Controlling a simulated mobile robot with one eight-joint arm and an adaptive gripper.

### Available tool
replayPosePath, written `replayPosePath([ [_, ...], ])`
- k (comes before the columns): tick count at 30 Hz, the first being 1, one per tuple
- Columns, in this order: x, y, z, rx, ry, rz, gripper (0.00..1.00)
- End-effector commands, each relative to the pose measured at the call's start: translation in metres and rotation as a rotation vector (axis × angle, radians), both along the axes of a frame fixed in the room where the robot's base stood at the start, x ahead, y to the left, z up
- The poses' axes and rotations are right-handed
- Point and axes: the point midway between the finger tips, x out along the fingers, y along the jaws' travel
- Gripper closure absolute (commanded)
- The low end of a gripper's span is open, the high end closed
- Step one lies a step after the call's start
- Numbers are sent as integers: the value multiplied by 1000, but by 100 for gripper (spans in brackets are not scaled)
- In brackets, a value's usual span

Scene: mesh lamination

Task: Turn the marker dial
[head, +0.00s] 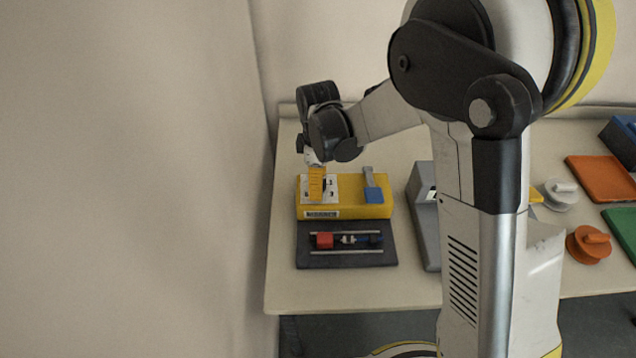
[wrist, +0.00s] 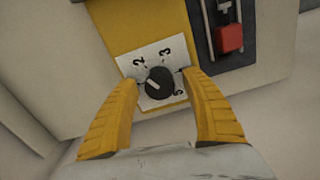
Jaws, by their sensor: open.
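The marker dial (wrist: 160,84) is a round black knob with a white pointer line on a white plate (wrist: 153,60) with printed digits. In the wrist view the line points to the upper left, and the digits 2, 3 and 5 show around the knob. The plate is on a yellow box (head: 350,211), at its left end in the head view. My gripper (wrist: 160,79) is open, with one yellow finger on each side of the knob. I cannot tell whether the fingers touch it. In the head view my gripper (head: 316,182) points down over the plate and hides the knob.
A blue lever (head: 374,194) is on the box's right. A dark tray (head: 345,260) with a red block (head: 324,240) on rods lies in front. A grey device (head: 423,225) stands right of the box, and a wall rises to the left. The table's front left is clear.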

Motion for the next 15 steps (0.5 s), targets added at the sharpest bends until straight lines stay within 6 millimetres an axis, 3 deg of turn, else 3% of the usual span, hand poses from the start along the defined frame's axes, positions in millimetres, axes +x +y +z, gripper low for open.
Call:
replayPosePath([
  [2,0,0,0,0,0,0,45],
  [3,0,0,0,0,0,0,50],
  [8,0,0,0,0,0,0,98],
  [15,0,0,0,0,0,-2,98],
])
